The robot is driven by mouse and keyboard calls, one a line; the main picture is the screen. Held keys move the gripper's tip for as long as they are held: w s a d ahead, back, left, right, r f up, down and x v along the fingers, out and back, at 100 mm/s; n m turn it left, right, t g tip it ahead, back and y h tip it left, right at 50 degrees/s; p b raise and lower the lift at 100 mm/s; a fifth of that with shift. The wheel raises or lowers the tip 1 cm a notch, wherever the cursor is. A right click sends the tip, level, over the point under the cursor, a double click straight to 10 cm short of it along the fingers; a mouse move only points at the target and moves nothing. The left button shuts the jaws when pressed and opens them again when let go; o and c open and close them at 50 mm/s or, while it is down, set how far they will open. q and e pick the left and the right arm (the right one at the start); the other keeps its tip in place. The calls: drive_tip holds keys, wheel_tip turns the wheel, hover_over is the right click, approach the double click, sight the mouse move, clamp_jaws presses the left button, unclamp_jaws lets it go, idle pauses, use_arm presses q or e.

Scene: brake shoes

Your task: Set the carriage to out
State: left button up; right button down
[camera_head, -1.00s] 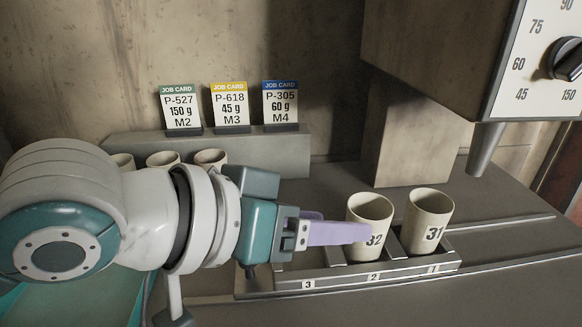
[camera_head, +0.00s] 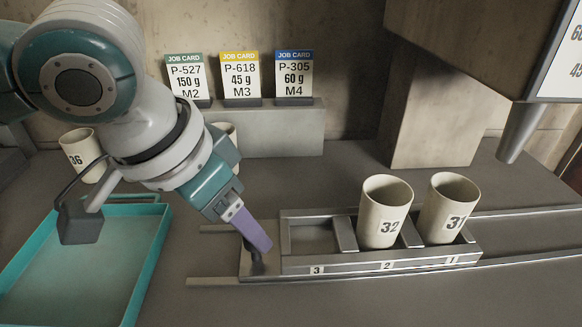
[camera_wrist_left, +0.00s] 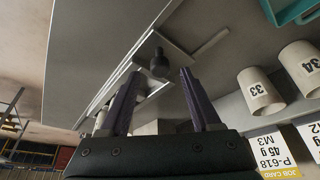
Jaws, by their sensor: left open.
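The carriage (camera_head: 345,266) is a grey metal holder on rails with slots numbered 3, 2 and 1. Cup 32 (camera_head: 382,222) stands in slot 2 and cup 31 (camera_head: 448,215) in slot 1; slot 3 is empty. A plate with a dark knob (camera_head: 257,266) is at the carriage's left end. My left gripper (camera_head: 262,246) points down at the knob, its purple fingers partly covering it. In the left wrist view the open fingers (camera_wrist_left: 160,76) have the knob (camera_wrist_left: 160,62) between or just beyond their tips; contact cannot be told. My right gripper is not in view.
Parallel rails (camera_head: 530,262) run right past the carriage, under a spout (camera_head: 518,132). A teal tray (camera_head: 158,245) lies at left. Cup 36 (camera_head: 82,155) stands behind it. Cups 33 (camera_wrist_left: 262,92) and 34 (camera_wrist_left: 302,66) show in the wrist view. Job cards (camera_head: 240,78) stand on a ledge.

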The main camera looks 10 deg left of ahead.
use_arm(q)
drive_tip(key=shift+x, duration=1.55)
clamp_jaws()
